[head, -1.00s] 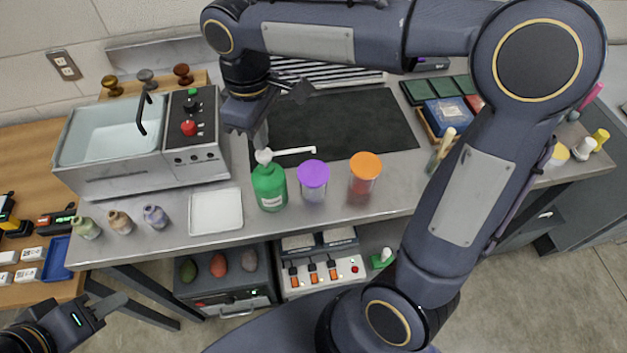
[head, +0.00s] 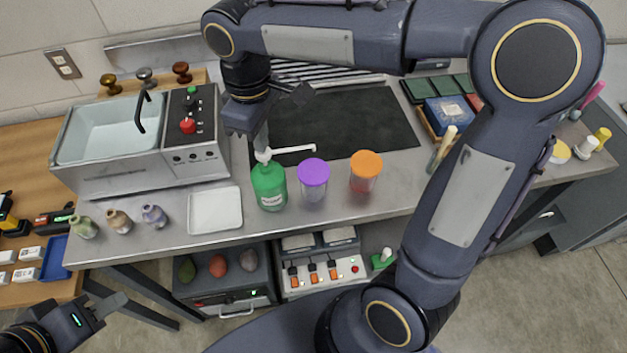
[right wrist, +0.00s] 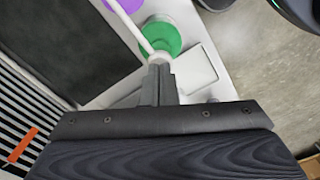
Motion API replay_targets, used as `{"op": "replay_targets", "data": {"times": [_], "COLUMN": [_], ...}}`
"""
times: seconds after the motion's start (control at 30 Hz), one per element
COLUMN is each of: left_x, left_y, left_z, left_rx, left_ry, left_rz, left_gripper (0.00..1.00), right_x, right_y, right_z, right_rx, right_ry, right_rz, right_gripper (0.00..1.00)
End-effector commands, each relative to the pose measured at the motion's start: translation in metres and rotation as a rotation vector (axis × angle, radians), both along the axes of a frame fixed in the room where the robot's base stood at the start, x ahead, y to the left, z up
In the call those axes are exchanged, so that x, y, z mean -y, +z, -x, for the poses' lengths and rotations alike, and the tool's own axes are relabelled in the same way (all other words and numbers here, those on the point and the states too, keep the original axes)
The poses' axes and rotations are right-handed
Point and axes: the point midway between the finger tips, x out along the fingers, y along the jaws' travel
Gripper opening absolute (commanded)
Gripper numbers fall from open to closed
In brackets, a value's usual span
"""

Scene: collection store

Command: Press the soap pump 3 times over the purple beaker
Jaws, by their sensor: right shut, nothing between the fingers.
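The green soap bottle (head: 269,188) stands upright on the counter, with a white pump head (head: 263,156) and a long thin spout pointing right. The purple beaker (head: 313,174), clear-walled with a purple top, stands just right of the bottle, below the spout in the picture. My right gripper (head: 262,143) is shut and empty, pointing down right at the pump head; contact is hard to tell. In the right wrist view its fingertips (right wrist: 160,70) end at the white pump head (right wrist: 159,57), above the green bottle (right wrist: 162,36). My left gripper (head: 112,305) is low at the left, away from the counter.
An orange-topped beaker (head: 365,172) stands right of the purple one. A white tray (head: 215,222) and small bottles (head: 120,221) lie left of the soap. A grey sink unit (head: 120,170) stands at the back left. My right arm crosses the right side.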

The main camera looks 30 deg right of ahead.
Motion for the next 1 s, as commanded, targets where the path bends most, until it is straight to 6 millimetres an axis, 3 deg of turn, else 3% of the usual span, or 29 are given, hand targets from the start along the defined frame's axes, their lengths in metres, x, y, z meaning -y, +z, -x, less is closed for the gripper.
{"op": "replay_targets", "data": {"times": [0.53, 1.0], "left_x": [0.000, 0.000], "left_y": [-0.014, -0.003], "left_z": [0.000, 0.000], "left_rx": [0.000, 0.000], "left_ry": [0.000, 0.000], "left_rz": [0.000, 0.000], "left_gripper": [0.36, 0.36], "right_x": [0.000, 0.000], "right_y": [-0.021, -0.009], "right_z": [0.000, 0.000], "right_rx": [-0.001, -0.004], "right_ry": [0.000, 0.000], "right_rz": [0.000, 0.001], "right_gripper": [0.00, 0.00]}}
